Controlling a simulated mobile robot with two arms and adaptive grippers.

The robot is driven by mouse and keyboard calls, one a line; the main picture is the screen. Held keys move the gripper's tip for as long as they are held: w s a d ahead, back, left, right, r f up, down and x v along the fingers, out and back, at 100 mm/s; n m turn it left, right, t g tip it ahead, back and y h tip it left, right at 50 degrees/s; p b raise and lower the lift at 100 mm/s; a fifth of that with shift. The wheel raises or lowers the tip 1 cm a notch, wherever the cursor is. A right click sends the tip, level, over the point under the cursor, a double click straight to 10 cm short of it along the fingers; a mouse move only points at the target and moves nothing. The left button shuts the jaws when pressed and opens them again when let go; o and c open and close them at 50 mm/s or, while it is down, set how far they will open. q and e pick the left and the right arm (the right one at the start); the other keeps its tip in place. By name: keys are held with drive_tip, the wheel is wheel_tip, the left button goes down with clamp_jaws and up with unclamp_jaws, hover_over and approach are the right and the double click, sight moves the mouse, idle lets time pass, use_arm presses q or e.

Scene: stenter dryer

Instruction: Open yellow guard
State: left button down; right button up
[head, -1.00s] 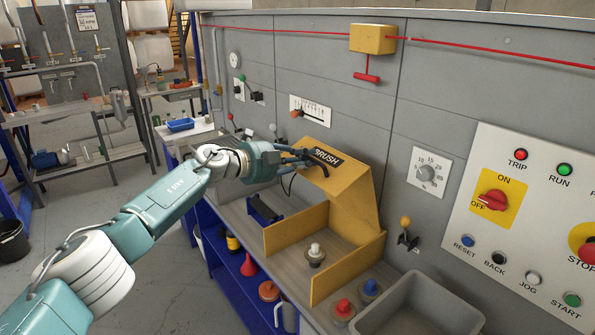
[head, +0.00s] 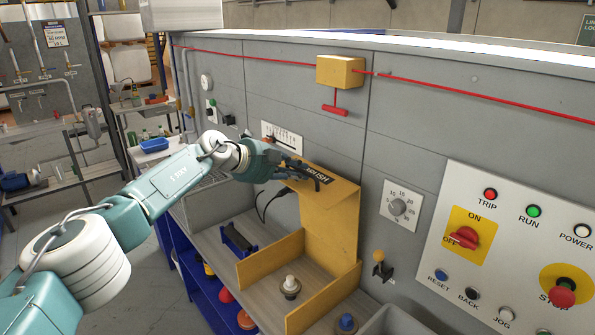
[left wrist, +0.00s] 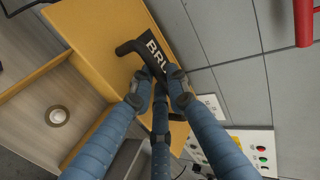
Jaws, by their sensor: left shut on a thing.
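The yellow guard (head: 335,215) stands raised against the grey machine wall, above a yellow-walled open box. Its upper panel carries a black handle marked BRUSH, which also shows in the left wrist view (left wrist: 130,48). My left gripper (head: 313,177) is at this handle, its fingers closed around it. In the left wrist view my left gripper (left wrist: 160,82) has its blue fingers on the handle and covers part of the lettering. A white-topped knob (head: 290,286) stands inside the box. My right gripper is not in view.
A yellow box with a red pull handle (head: 335,109) hangs on a red cord above. A blue-topped knob (head: 346,323) and a grey bin (head: 385,322) are in front.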

use_arm(q)
drive_tip(key=c, duration=1.8)
unclamp_jaws()
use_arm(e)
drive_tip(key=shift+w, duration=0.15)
use_arm(q)
drive_tip(key=shift+r, duration=0.1)
drive_tip(key=shift+v, duration=0.75)
drive_tip(key=v, duration=1)
drive_tip(key=shift+s+a, duration=0.25)
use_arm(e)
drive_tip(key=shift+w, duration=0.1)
